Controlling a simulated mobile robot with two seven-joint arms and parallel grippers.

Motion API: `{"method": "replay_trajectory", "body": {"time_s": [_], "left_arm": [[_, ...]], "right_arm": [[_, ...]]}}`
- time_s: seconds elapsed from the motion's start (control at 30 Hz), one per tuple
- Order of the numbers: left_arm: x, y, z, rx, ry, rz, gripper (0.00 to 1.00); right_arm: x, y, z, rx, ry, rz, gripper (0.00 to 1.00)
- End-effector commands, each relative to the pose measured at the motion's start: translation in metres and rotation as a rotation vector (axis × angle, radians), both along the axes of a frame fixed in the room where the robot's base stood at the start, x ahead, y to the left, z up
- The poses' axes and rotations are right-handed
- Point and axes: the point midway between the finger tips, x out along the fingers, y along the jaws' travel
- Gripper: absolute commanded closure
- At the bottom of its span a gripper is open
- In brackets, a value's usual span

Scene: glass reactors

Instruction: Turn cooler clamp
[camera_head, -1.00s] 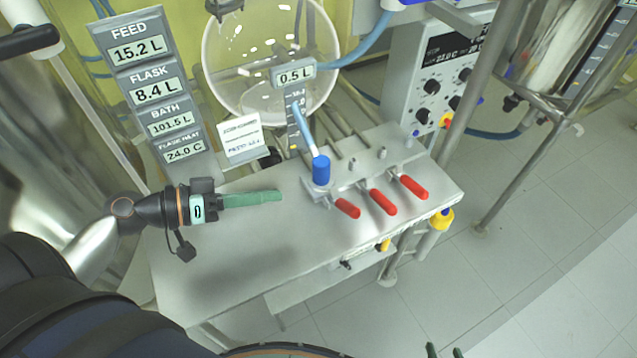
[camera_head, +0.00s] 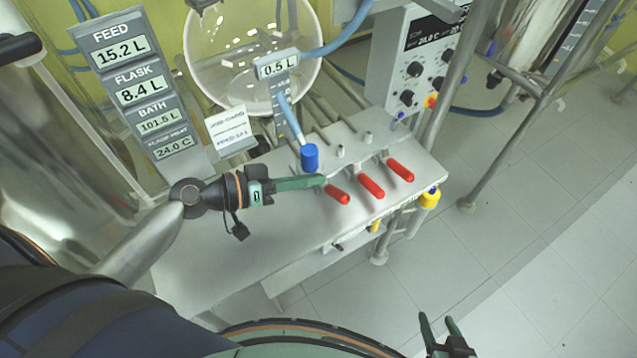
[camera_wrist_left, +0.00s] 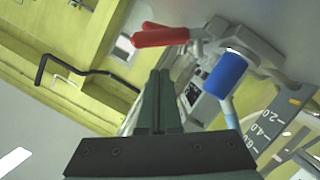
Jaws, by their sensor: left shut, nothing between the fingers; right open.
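Three red clamp handles sit on the metal table: a left one (camera_head: 337,194), a middle one (camera_head: 371,187) and a right one (camera_head: 400,170). I cannot tell which is the cooler clamp. My left gripper (camera_head: 322,181) is shut and empty, its green fingertips close beside the left red handle. Whether they touch cannot be told. In the left wrist view the closed fingers (camera_wrist_left: 160,85) point toward a red handle (camera_wrist_left: 160,37), with a blue cap (camera_wrist_left: 227,74) to the right. My right gripper (camera_head: 443,330) is open and empty at the bottom, away from the table.
The blue cap (camera_head: 310,157) with a pale tube stands just behind the left handle. A glass flask (camera_head: 255,60), a display panel (camera_head: 140,85) and a control box (camera_head: 415,65) stand behind the table (camera_head: 230,265). The table's front left part is clear.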

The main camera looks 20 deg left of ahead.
Motion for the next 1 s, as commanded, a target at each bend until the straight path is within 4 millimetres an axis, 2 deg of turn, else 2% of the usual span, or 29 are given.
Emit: {"method": "replay_trajectory", "body": {"time_s": [0.1,0.23,0.63,1.0], "left_arm": [[0.000,-0.011,-0.013,-0.003,0.004,0.002,1.00],[0.000,-0.018,-0.020,-0.001,0.003,0.001,1.00],[0.000,-0.020,-0.023,0.003,0.001,0.000,1.00],[-0.010,-0.031,-0.038,0.172,-0.131,-0.003,1.00]], "right_arm": [[0.000,0.000,0.002,0.000,0.000,0.000,0.42],[0.000,0.000,0.003,-0.001,0.000,0.001,0.42],[0.000,0.000,0.002,-0.001,0.001,0.001,0.42],[0.000,0.000,-0.019,-0.001,0.001,0.001,0.42]]}}
